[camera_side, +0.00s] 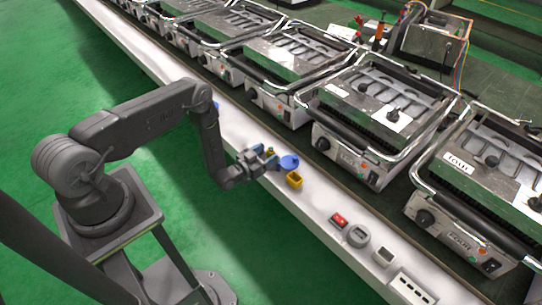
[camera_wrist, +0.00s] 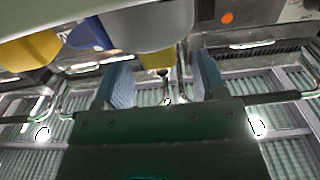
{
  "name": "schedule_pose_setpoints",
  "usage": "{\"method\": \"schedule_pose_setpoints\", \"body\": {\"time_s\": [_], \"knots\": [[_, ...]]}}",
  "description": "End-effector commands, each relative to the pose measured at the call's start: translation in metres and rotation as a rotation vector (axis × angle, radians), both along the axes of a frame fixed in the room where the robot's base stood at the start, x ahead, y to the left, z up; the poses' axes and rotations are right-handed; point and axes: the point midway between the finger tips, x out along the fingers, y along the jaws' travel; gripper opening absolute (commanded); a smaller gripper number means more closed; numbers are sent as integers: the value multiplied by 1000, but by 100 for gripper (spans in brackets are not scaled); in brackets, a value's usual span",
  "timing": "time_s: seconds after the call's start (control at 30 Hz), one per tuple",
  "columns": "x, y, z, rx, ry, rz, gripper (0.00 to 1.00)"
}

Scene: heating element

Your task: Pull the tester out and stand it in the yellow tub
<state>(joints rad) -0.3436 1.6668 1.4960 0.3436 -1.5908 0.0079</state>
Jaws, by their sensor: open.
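The yellow tub (camera_side: 294,181) is a small open square box on the white ledge. A yellow tub-like shape shows at the upper left in the wrist view (camera_wrist: 30,52). My gripper (camera_side: 268,158) is open, low over the ledge, left of the tub and beside a round blue piece (camera_side: 289,162). In the wrist view its two blue fingers (camera_wrist: 163,80) stand apart. Between and beyond them is a small yellow piece with a thin dark tip (camera_wrist: 158,60), probably the tester, by a grey rounded body (camera_wrist: 150,27). Whether the fingers touch it, I cannot tell.
Contact grills (camera_side: 365,115) line the dark conveyor behind the white ledge (camera_side: 310,215). Right along the ledge are a red switch (camera_side: 338,219), a round gauge (camera_side: 358,236), a grey square part (camera_side: 384,256) and a white socket strip (camera_side: 411,288). Green floor lies in front.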

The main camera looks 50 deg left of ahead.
Motion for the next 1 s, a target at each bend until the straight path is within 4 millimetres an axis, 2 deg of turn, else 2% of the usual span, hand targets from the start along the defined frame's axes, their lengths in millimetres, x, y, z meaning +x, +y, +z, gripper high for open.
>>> {"method": "schedule_pose_setpoints", "body": {"time_s": [0.1, 0.3, 0.9, 1.0], "knots": [[7, 0, 0, 0, -1, -1, 65], [7, 0, 0, -1, 0, 0, 65], [7, 0, 0, 0, 0, 0, 7], [7, 0, 0, 0, 0, 0, 6]]}}
